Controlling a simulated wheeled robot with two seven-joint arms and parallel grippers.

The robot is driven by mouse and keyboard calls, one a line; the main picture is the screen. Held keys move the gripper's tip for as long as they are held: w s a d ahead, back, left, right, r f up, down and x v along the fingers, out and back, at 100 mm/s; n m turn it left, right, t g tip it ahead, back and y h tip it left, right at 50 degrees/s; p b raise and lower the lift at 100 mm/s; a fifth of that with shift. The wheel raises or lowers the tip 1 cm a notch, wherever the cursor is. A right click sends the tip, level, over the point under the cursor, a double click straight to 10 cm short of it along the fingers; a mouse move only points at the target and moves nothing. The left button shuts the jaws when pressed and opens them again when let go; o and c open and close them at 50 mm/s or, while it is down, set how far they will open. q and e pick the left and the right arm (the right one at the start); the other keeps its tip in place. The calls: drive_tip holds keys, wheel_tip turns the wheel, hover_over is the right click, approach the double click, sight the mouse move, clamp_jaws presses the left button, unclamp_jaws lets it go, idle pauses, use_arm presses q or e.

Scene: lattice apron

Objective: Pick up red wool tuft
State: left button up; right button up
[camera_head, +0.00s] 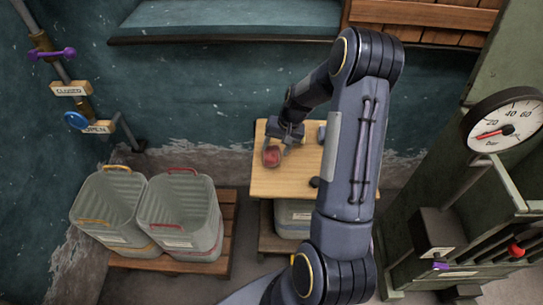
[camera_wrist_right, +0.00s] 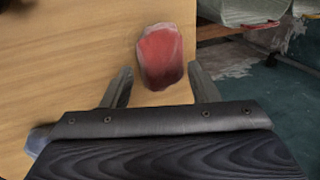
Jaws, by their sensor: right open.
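The red wool tuft (camera_head: 272,155) lies on a light wooden table (camera_head: 280,182), near its left edge. In the right wrist view the tuft (camera_wrist_right: 160,57) is a rounded red lump with a paler edge, just beyond the fingertips. My right gripper (camera_head: 279,141) reaches down over the table at the tuft. Its two fingers (camera_wrist_right: 160,78) are spread apart, with the tuft ahead of and roughly between them. I cannot tell whether either finger touches it. My left gripper is not in view.
Two grey crates (camera_head: 112,213) and (camera_head: 180,222) stand on a wooden pallet (camera_head: 165,265) left of the table. Another bin (camera_head: 292,220) sits under the table. A grey-blue object (camera_head: 321,133) is on the table beside my arm. A pressure gauge (camera_head: 505,120) stands at right.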

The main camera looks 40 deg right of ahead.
sight(274, 152)
drive_tip(key=x, duration=0.3)
drive_tip(key=shift+f, duration=0.2)
drive_tip(key=c, duration=0.6)
drive_tip(key=shift+r, duration=0.1)
